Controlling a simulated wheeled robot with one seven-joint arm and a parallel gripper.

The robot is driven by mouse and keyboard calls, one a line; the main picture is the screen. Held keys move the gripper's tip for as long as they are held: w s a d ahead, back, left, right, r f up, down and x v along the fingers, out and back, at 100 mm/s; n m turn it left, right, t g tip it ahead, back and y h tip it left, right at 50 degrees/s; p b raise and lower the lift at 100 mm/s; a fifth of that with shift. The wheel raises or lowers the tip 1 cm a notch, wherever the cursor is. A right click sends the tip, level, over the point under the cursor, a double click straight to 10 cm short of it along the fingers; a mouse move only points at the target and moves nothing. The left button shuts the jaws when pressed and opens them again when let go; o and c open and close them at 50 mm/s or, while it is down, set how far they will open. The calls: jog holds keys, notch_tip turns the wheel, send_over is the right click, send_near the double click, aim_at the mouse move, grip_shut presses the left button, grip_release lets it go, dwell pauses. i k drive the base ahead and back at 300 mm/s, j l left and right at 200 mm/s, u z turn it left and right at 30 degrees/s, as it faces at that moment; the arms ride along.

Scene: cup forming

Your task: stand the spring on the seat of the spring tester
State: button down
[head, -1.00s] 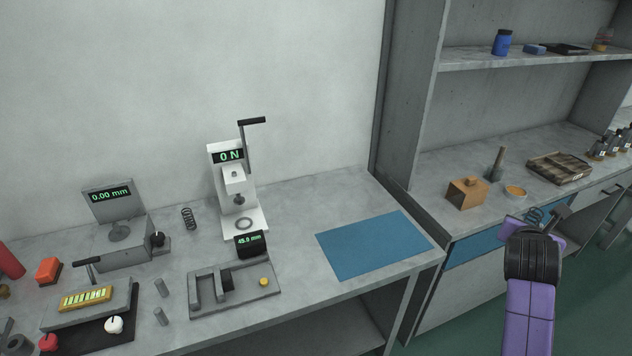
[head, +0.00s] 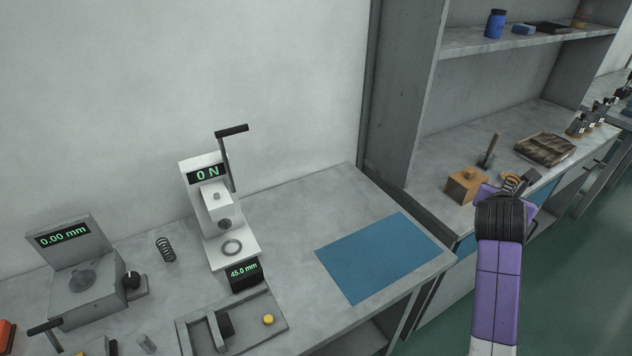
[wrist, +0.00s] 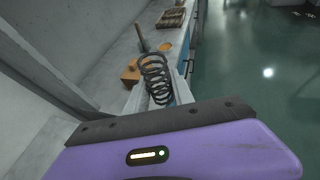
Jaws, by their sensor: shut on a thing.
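My gripper (head: 512,187) is shut on a dark coil spring (wrist: 155,79), which stands out between the fingers in the wrist view. In the head view the held spring (head: 510,184) shows small beyond my purple wrist, at the right, in front of the shelf unit. The white spring tester (head: 205,210) stands on the left bench against the wall, reading 0 N and 45.0 mm. Its seat (head: 232,247) is a ring on the base below the plunger, with nothing standing on it. My gripper is well to the right of the tester.
A second spring (head: 165,249) stands left of the tester, by a gauge (head: 88,280) reading 0.00 mm. A grey fixture (head: 250,318) with a yellow button lies in front of the tester. A blue mat (head: 375,256) lies bare on the bench. An orange block (head: 465,186) is behind my gripper.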

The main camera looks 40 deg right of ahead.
aim_at(232, 248)
jog(key=i, duration=0.95)
